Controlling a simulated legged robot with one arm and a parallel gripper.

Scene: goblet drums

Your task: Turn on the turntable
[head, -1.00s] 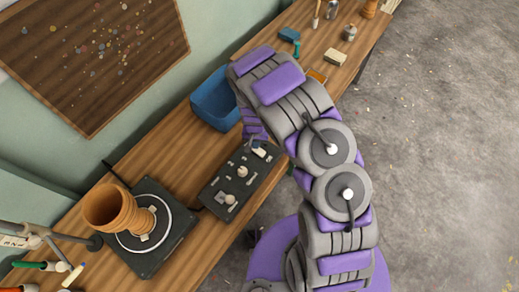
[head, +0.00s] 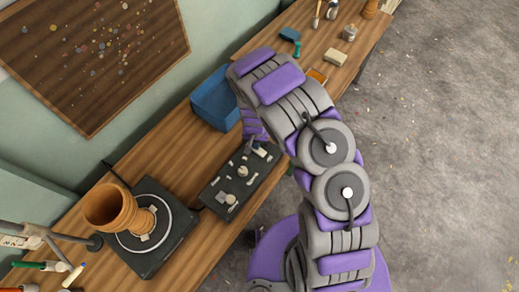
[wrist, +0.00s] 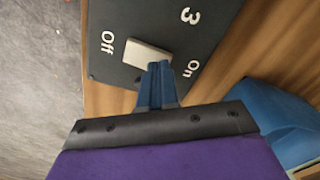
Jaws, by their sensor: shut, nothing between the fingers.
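The turntable (head: 170,246) is a dark square base with a round plate on the bench, bearing an orange-brown goblet drum (head: 112,208). A dark control panel (head: 225,195) with knobs and switches lies to its right. In the wrist view, the panel (wrist: 215,45) shows a pale rocker switch (wrist: 146,55) between the labels "Off" and "On", with a "3" above. My gripper (wrist: 160,68) is shut and empty, its blue fingertips at the switch's edge on the "On" side. Whether they touch it I cannot tell. In the head view my arm mostly hides the gripper.
A blue bin (head: 214,100) stands on the wooden bench (head: 160,135) just beyond the panel, close to my gripper; it also shows in the wrist view (wrist: 275,120). Small tools and a sponge (head: 335,57) lie farther back. The floor (head: 430,150) at right is open.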

